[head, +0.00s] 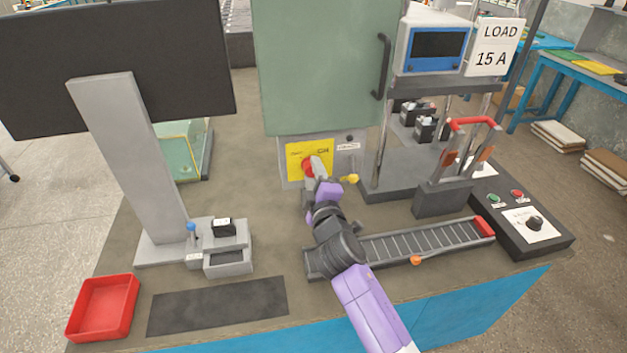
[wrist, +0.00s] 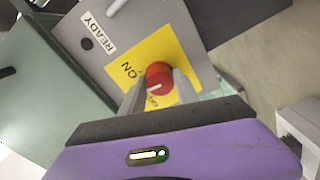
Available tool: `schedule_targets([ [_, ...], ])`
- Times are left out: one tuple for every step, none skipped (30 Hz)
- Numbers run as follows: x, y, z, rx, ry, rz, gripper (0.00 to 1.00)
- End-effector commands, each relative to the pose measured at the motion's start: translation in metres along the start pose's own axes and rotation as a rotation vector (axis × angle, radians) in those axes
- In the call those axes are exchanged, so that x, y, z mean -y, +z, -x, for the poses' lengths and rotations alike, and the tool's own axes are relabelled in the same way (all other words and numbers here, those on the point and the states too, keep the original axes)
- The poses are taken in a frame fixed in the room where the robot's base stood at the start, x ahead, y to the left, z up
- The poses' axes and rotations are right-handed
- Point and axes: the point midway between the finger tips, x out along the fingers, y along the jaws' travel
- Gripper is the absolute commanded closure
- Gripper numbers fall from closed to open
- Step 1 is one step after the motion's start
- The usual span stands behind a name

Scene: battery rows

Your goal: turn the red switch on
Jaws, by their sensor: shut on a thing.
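The red switch (head: 307,168) is a round knob on a yellow plate (head: 296,150) on the grey panel below the green cabinet door. In the wrist view the red switch (wrist: 158,74) sits between the two fingers of my gripper (wrist: 160,84), which is shut on it. A short white mark shows on the knob's near edge. The word ON is readable on the plate to the left of the knob; a second label near the fingers is partly hidden. In the head view my gripper (head: 315,170) reaches the knob and covers part of it.
The green cabinet door (head: 315,65) with a dark handle is above the panel. A roller track (head: 420,242) lies right of my arm, and a red-handled fixture (head: 445,198) stands behind it. A red tray (head: 103,308) is at the front left beside a dark mat (head: 218,306).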

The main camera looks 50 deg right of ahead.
Motion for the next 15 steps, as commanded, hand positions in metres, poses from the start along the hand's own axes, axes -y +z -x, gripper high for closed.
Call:
schedule_targets([
  [0.0053,0.0015,0.0003,0.000,-0.001,-0.045,1.00],
  [0.0055,0.0015,0.0003,0.000,-0.001,-0.074,1.00],
  [0.0053,0.0015,0.0004,0.000,-0.001,-0.112,1.00],
  [0.0054,0.0016,0.0004,0.000,0.000,-0.140,1.00],
  [0.0057,0.0017,0.0003,0.000,-0.001,-0.169,1.00],
  [0.0057,0.0021,0.0003,0.001,-0.001,-0.205,1.00],
  [0.0056,0.0022,0.0003,0.002,-0.001,-0.235,1.00],
  [0.0055,0.0023,0.0003,0.002,-0.001,-0.261,1.00],
  [0.0056,0.0021,0.0002,0.001,0.000,-0.297,1.00],
  [0.0057,0.0020,0.0002,0.001,-0.001,-0.323,1.00],
  [0.0055,0.0018,0.0002,0.001,-0.001,-0.349,1.00],
  [0.0053,0.0017,0.0002,0.001,-0.001,-0.381,1.00],
  [0.0053,0.0014,0.0002,0.001,-0.001,-0.406,1.00],
  [0.0053,0.0012,0.0002,0.000,-0.001,-0.428,1.00],
  [0.0052,0.0012,0.0002,0.001,-0.001,-0.457,1.00],
])
